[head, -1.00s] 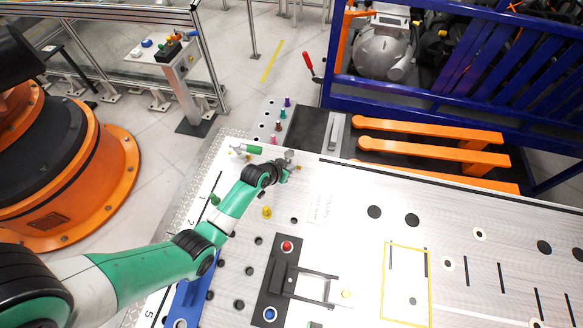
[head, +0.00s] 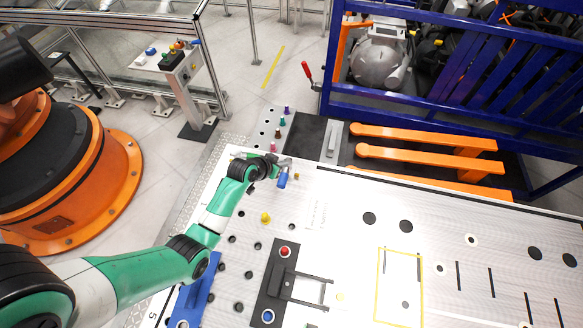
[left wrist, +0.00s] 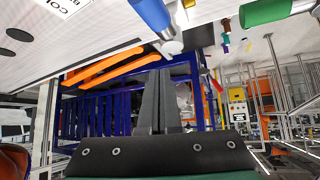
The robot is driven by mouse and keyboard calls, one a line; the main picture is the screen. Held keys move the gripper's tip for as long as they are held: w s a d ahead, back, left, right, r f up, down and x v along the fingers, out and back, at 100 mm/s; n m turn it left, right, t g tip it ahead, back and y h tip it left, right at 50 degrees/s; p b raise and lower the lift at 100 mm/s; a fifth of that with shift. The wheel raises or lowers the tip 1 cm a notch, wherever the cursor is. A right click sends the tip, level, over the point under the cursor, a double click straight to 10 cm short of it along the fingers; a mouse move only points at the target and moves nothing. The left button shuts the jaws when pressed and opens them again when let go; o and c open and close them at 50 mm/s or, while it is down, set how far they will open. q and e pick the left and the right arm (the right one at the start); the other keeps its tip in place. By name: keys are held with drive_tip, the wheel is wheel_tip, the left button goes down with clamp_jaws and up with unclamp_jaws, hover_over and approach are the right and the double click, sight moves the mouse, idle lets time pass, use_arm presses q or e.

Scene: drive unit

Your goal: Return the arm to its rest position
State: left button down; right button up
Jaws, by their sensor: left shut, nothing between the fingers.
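My left arm reaches from the lower left of the head view to the far left corner of the white table (head: 345,215). Its left gripper (head: 287,163) is near the table's back edge. In the left wrist view its two dark fingers (left wrist: 158,95) are together, with nothing between them. A blue cylinder (head: 282,181) shows just below the gripper; it also shows in the left wrist view (left wrist: 150,14), apart from the fingertips. A green cylinder (left wrist: 263,12) is at the upper right there. My right gripper is not in view.
A yellow peg (head: 265,218) and a black fixture (head: 270,285) with a red button stand on the table. Orange bars (head: 430,158) and a blue rack (head: 450,120) lie beyond the back edge. A large orange robot base (head: 120,200) stands at left.

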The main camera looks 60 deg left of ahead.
use_arm(q)
drive_tip(key=shift+s+a+r, duration=0.35)
drive_tip(key=shift+s+r, duration=0.05)
drive_tip(key=shift+r, duration=0.15)
